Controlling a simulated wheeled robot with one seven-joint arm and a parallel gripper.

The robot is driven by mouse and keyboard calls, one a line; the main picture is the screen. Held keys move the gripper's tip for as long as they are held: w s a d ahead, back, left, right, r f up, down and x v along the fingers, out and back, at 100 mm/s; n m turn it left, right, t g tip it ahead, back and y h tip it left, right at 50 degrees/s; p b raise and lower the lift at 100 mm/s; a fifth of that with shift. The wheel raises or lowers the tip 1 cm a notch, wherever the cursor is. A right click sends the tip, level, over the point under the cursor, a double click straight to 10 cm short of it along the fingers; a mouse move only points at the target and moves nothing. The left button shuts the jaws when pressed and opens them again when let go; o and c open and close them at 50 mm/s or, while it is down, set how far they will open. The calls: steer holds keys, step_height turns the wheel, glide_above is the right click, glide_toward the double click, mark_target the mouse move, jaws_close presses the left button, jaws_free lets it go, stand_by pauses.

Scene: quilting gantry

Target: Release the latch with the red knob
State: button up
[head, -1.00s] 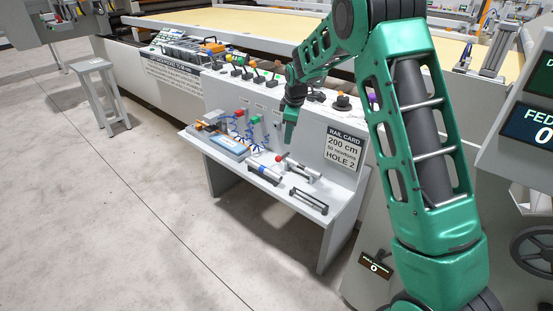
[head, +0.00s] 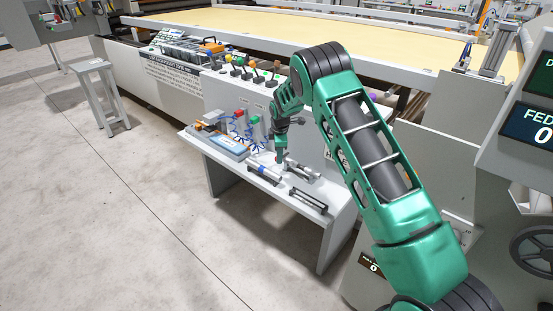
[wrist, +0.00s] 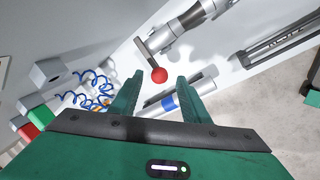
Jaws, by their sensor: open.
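The latch is a grey clamp-like mechanism (wrist: 178,32) on the white bench, with a lever ending in a red knob (wrist: 159,75). In the wrist view the red knob lies just beyond and between my fingertips, apart from both as far as I can see. My gripper (wrist: 158,88) is open and empty, pointing down at the bench. In the head view my gripper (head: 280,160) is low over the bench beside the latch (head: 302,169), and it hides the red knob there.
A cylinder with a blue band (wrist: 172,103) lies close by the fingers. A dark-framed bar (head: 308,201) is at the bench's front right. Red and green blocks with blue coiled cords (head: 247,130) and a blue tray (head: 226,147) are to the left. The bench's back panel rises behind.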

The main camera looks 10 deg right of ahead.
steer(key=shift+x, duration=1.35)
jaws_close()
steer(key=shift+w+d+r+g+y, duration=0.1)
steer(key=shift+d+r+g+y, duration=0.15)
steer(key=shift+r+g+y, duration=0.25)
steer(key=shift+w+d+r+g+y, duration=0.1)
steer(key=shift+d+r+g+y, duration=0.25)
steer(key=shift+y, duration=0.35)
steer(key=shift+a+f, duration=0.1)
jaws_free()
steer(key=shift+w, duration=0.1)
